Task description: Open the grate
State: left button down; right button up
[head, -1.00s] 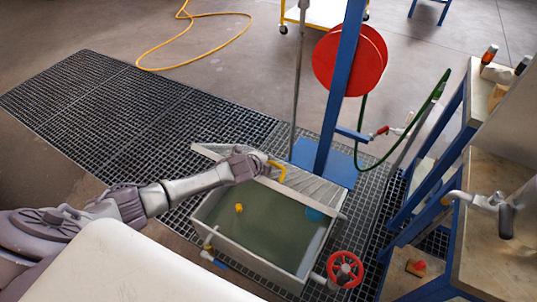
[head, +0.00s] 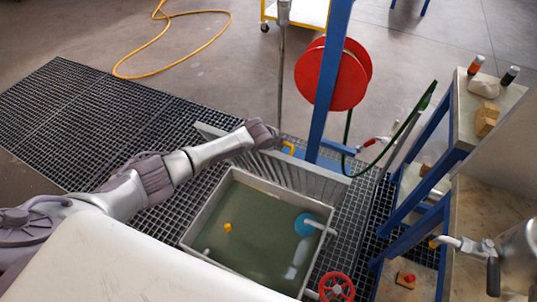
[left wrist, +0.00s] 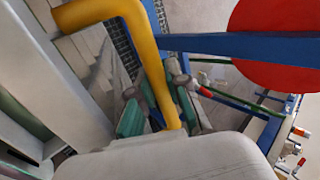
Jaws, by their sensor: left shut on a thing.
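The grate (head: 300,174) is a pale slatted panel with a yellow handle (head: 288,148). In the head view it stands steeply tilted up along the back edge of the water-filled tank (head: 193,224), whose top is uncovered. My left gripper (head: 274,142) is at the grate's upper edge, by the handle. In the left wrist view the yellow handle (left wrist: 147,60) passes between the green pads of my left gripper (left wrist: 160,108), which is shut on it. The grate's slats (left wrist: 92,50) show beside the handle there. My right gripper is not in view.
A blue post (head: 328,90) with a red reel (head: 357,75) stands just behind the grate. A red handwheel (head: 337,287) is at the tank's front right. A blue-framed bench (head: 425,205) stands at right. Floor grating (head: 75,115) lies open at left.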

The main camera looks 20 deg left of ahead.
pick_arm(q)
jog(key=w+b, duration=0.1)
jog(key=w+r+b, duration=0.1)
jog(key=w, duration=0.1)
jog(key=w+b, duration=0.2)
jog(key=shift+w+d+r, duration=0.25)
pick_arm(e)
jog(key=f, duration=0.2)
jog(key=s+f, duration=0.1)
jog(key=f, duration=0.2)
pick_arm(q)
jog(key=c, duration=1.1)
grip_release()
jog(key=shift+f, duration=0.15)
jog(key=shift+c, duration=0.2)
jog(key=v, duration=1.1)
